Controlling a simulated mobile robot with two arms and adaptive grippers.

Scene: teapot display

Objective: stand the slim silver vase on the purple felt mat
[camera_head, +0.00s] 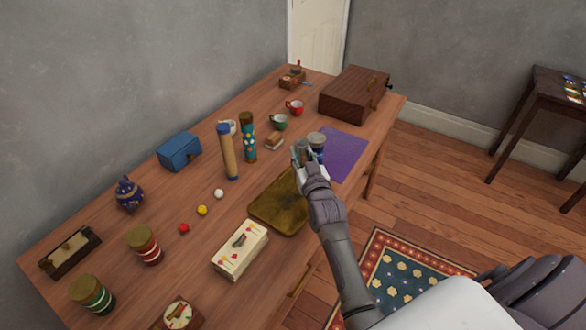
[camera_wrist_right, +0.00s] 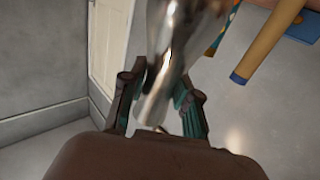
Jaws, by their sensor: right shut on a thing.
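The slim silver vase (camera_wrist_right: 168,85) is between the fingers of my right gripper (camera_wrist_right: 160,112) in the right wrist view, its shiny body running up out of the picture. In the head view my right gripper (camera_head: 303,160) is shut on it, and the fingers mostly hide the vase. The purple felt mat (camera_head: 346,146) lies flat near the table's right edge, just right of the gripper. I cannot tell the vase's exact height or tilt. My left gripper is not in view.
A dark golden tray (camera_head: 278,205) lies in front. A wooden case (camera_head: 353,92) stands behind the mat, and cups (camera_head: 279,122) stand to the left. The mat's right part is clear.

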